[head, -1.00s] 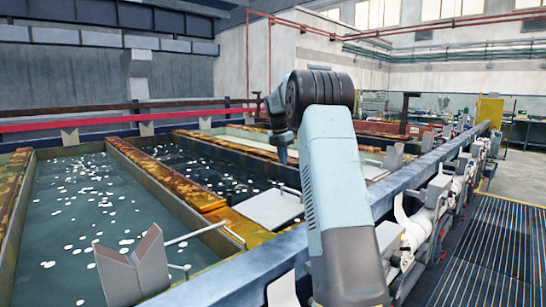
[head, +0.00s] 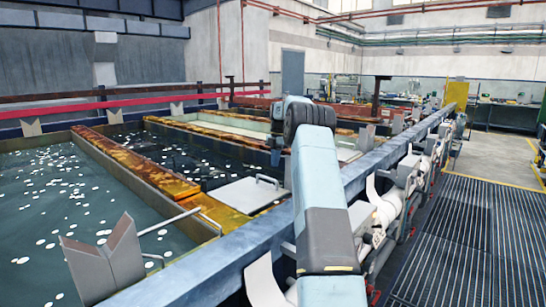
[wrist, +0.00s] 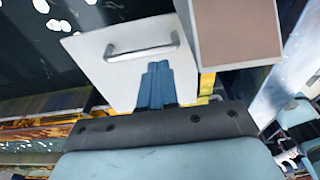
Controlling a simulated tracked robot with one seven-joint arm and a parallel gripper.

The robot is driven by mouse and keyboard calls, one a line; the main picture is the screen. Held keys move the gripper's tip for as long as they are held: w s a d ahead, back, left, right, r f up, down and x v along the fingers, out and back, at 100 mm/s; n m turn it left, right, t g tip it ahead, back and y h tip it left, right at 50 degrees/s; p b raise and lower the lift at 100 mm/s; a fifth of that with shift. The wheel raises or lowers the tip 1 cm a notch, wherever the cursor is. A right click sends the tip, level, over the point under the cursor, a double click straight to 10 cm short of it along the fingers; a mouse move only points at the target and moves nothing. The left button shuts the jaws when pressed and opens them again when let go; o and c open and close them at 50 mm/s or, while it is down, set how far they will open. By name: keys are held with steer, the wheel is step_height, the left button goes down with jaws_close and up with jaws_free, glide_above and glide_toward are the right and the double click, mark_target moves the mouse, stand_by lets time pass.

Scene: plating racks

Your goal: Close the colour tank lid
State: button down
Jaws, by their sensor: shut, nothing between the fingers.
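The colour tank lid (head: 243,196) is a pale grey panel with a bar handle (head: 268,180). In the head view it looks flat, over the near end of the dark tank (head: 190,160); I cannot tell whether it is fully down. The lid (wrist: 100,70) and its handle (wrist: 142,49) also show in the wrist view. My gripper (head: 276,157) is just beyond and right of the lid in the head view. In the wrist view my gripper (wrist: 157,66) has its blue fingers together and empty, in front of the lid and just below the handle in the picture; contact is unclear.
A long blue rail (head: 370,165) runs along the tanks' near side. A rusty divider (head: 135,160) separates the tanks. A V-shaped grey support (head: 105,258) stands at front left. A pale block with a brown face (wrist: 236,32) is beside the lid. The grated walkway (head: 470,235) is clear.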

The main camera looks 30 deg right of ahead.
steer(key=shift+w+d+f, duration=0.1)
steer(key=shift+d+f, duration=0.1)
steer(key=shift+f, duration=0.2)
step_height(320, 180, up, 12)
steer(key=d, duration=0.1)
steer(key=shift+w+d+f, duration=0.25)
steer(key=shift+w+d, duration=0.05)
steer(key=shift+d, duration=0.1)
stand_by(0.5)
steer(key=shift+r, duration=0.1)
